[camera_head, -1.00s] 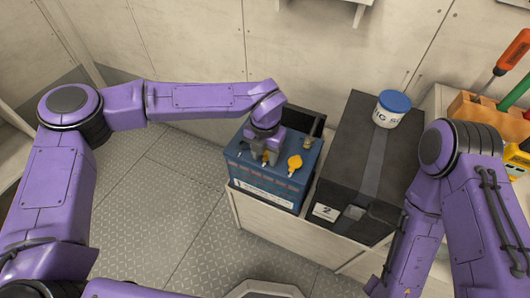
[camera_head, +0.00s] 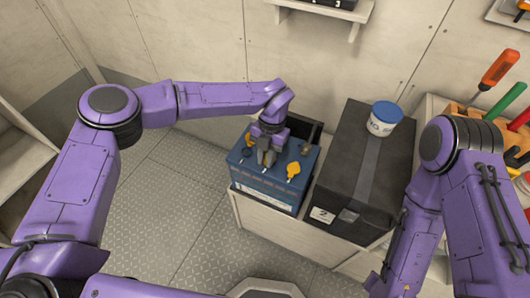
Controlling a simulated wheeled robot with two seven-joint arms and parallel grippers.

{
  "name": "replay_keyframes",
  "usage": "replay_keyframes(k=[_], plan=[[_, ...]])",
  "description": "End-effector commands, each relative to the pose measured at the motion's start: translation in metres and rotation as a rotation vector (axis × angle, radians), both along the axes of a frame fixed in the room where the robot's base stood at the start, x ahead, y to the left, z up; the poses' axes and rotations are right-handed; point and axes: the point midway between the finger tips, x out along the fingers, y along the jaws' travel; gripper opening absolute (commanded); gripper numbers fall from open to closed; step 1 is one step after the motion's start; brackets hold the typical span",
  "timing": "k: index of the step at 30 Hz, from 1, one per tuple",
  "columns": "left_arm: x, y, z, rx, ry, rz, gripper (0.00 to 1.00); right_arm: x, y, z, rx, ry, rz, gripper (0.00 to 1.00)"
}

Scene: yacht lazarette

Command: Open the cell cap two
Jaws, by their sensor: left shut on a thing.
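My left gripper (camera_head: 266,160) points down over the middle of the battery top and is shut on the middle cell cap. The fingers hide most of that cap. My right arm comes in at the right, but its gripper is out of view.
A black box (camera_head: 368,150) marked 2 stands right of the battery, with a blue-lidded tub (camera_head: 384,118) on top. A tool rack with a red screwdriver (camera_head: 499,68) is at the far right. The metal floor (camera_head: 180,215) at left is clear.

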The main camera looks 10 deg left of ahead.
Motion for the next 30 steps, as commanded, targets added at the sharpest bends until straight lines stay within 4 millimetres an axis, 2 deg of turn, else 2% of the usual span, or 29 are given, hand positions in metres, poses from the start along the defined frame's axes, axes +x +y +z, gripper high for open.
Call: replay_keyframes(k=[1,5,16,30], plan=[[0.006,-0.002,0.009,0.009,0.019,0.0,0.0,0.0,0.0,0.01,0.0,0.0,0.0,0.0],[0.01,-0.004,0.01,0.038,0.111,-0.001,0.0,0.0,0.0,0.013,0.0,0.0,0.0,0.0],[0.019,-0.007,0.011,0.098,0.295,-0.002,0.0,0.0,0.0,-0.003,0.0,0.0,0.0,0.0],[0.02,-0.006,0.013,0.113,0.347,-0.003,0.0,0.0,0.0,-0.008,0.0,0.0,0.0,0.0]])
